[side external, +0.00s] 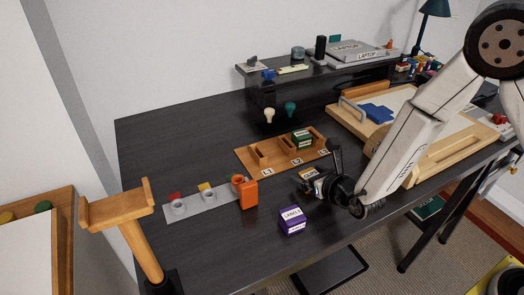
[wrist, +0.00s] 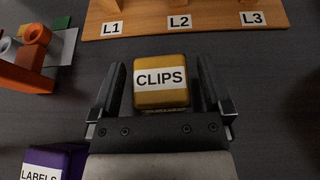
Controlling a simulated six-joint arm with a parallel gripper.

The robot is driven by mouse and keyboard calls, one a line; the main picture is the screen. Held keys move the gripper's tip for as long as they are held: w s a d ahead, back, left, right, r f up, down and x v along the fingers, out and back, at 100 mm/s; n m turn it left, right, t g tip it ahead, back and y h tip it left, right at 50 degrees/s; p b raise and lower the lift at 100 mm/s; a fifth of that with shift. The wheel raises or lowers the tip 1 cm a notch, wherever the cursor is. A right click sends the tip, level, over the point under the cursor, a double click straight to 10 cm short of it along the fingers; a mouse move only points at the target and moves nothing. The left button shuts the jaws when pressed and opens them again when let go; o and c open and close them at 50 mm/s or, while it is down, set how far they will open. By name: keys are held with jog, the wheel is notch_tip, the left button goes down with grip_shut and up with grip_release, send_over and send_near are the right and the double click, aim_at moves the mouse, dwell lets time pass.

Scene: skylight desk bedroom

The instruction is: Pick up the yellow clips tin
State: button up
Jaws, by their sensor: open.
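The yellow clips tin (wrist: 162,99) sits upright on the dark desk, its white CLIPS label facing up in the wrist view. My gripper (wrist: 161,72) is open, with one finger on each side of the tin. A narrow gap shows between the tin and each finger. In the side view my gripper (side external: 322,181) is low over the desk and partly hides the tin (side external: 306,175). The tin's lower part is hidden by the gripper body in the wrist view.
A wooden rack (side external: 245,158) marked L1, L2, L3 lies behind the tin, holding a green tin (side external: 301,138). A wooden tray (side external: 436,170) is at right.

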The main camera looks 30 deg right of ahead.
aim_at(310, 174)
jog(key=shift+c, duration=0.2)
jog(key=c, duration=1.2)
jog(key=shift+r, duration=0.15)
jog(key=shift+r, duration=4.85)
